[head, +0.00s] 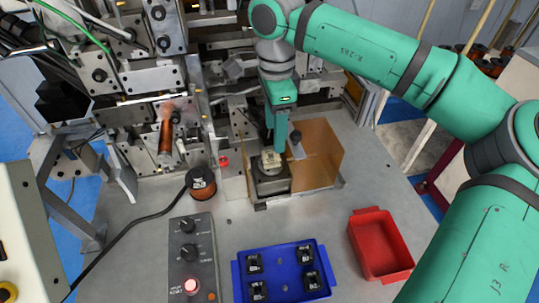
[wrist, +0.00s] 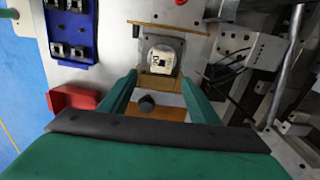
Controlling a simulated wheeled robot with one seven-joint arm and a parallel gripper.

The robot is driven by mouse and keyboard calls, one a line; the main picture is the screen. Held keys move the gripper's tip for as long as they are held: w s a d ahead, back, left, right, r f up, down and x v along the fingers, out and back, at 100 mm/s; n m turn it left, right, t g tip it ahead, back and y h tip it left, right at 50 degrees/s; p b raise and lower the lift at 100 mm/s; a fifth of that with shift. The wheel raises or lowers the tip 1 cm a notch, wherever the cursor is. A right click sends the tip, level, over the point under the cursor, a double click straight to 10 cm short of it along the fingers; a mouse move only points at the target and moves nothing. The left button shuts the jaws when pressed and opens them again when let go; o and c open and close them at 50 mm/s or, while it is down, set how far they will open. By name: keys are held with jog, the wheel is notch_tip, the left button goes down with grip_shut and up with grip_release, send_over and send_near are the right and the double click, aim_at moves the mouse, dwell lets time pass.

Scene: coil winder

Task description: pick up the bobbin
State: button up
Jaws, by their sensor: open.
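A small pale bobbin (head: 270,160) with a dark centre sits on a dark square block (head: 271,181) on the machine table. It also shows in the wrist view (wrist: 162,56), just beyond my fingertips and about midway between them. My gripper (head: 274,146) points down right above the bobbin. In the wrist view its two green fingers (wrist: 158,76) are spread apart, with no visible hold on anything. The fingers partly cover the bobbin in the head view, and I cannot tell how far down they reach beside it.
Amber guard panels (head: 321,150) stand close to the right of the block. A copper wire spool (head: 200,183) stands left, near a control box (head: 192,262). A blue tray (head: 236,284) with several black parts and a red bin (head: 381,243) lie in front. Winder machinery fills the back.

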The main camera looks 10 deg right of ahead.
aim_at(274, 156)
jog(key=f, duration=0.4)
jog(key=shift+w, duration=0.2)
jog(key=shift+s+d+f, duration=0.1)
jog(key=shift+s+f, duration=0.05)
jog(key=shift+f, duration=0.1)
jog(key=f, duration=0.4)
jog(key=shift+a+f, duration=0.2)
jog(key=shift+a, duration=0.05)
jog(key=shift+c, duration=0.3)
jog(key=shift+d, duration=0.1)
jog(key=c, duration=1)
